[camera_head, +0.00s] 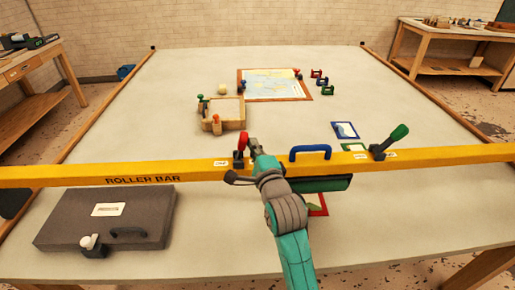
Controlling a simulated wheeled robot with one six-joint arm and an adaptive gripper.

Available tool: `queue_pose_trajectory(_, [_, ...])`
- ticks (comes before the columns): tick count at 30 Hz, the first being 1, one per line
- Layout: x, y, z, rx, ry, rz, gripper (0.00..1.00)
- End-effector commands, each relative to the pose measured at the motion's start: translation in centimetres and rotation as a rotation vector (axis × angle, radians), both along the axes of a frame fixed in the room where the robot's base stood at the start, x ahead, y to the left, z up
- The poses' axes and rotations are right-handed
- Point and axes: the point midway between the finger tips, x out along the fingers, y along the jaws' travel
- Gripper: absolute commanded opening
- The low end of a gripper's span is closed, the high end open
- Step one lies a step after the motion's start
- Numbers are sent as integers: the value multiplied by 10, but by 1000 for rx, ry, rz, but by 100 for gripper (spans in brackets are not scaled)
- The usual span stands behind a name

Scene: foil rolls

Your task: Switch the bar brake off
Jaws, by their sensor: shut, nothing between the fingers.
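The yellow roller bar (80,175) spans the table from left to right. A lever with a red knob (243,138) stands roughly upright on it, left of the middle, with a small white label (220,163) to its left. A lever with a green handle (397,134) leans to the right on the bar's right part, with two small white labels near its base. The label text is too small to read, so I cannot tell which lever is the brake. My gripper (254,145) is shut and empty, just right of the red-knobbed lever; I cannot tell whether they touch.
A blue handle (310,151) arches over the bar right of my gripper. A grey case (110,222) lies on the near left of the table. A wooden box (224,115) and a framed map (271,84) lie beyond the bar. The right foreground is clear.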

Motion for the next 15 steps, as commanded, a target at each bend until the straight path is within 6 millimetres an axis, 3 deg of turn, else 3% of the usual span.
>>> queue_pose_trajectory(15, [0, 35, 15, -476, 0, 2, 0])
